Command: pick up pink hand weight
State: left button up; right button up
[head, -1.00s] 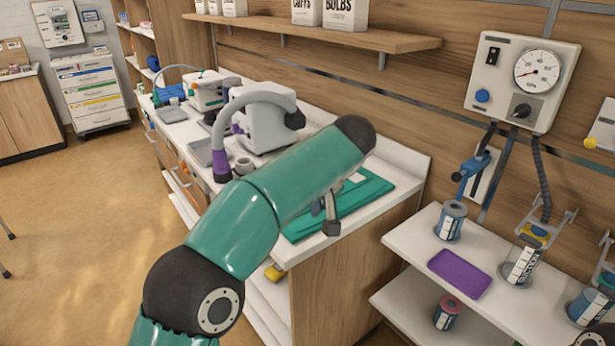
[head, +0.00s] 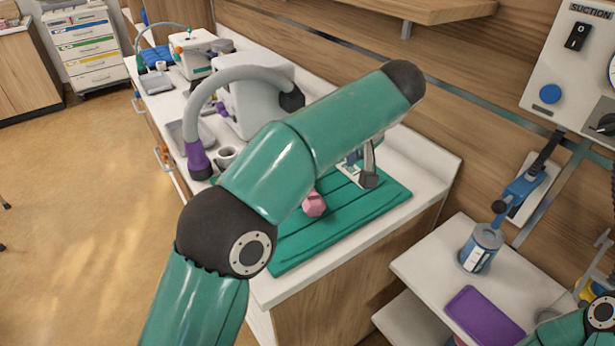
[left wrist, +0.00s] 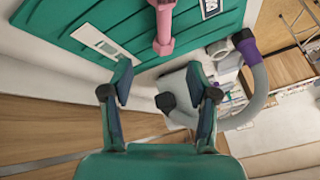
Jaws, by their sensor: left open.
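The pink hand weight (head: 314,204) lies on a green mat (head: 300,250) on the white counter. In the head view my left arm hides part of it. In the left wrist view the weight (left wrist: 163,30) shows at the top middle, its upper end cut off by the frame edge. My left gripper (head: 366,172) is over the mat's far part, to the right of the weight. In the left wrist view the gripper (left wrist: 155,87) is open and empty, with the weight beyond its fingertips and apart from them. My right gripper is out of view.
A grey device with a curved arm (head: 235,75) stands on the counter left of the mat. A white card (left wrist: 100,42) lies on the mat. A lower shelf at right holds a blue canister (head: 480,248) and a purple tray (head: 485,313). The wooden wall is close behind.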

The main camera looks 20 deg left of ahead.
pick_arm(q)
jog(key=x, duration=1.1)
jog(key=shift+w+a+f, duration=0.1)
jog(key=shift+w+a, duration=0.05)
jog(key=shift+a, duration=0.4)
jog(key=shift+w+a+f, duration=0.15)
jog(key=shift+f, duration=0.35)
jog(key=p+x, duration=0.1)
jog(key=x, duration=0.3)
jog(key=shift+c, duration=0.3)
grip_shut()
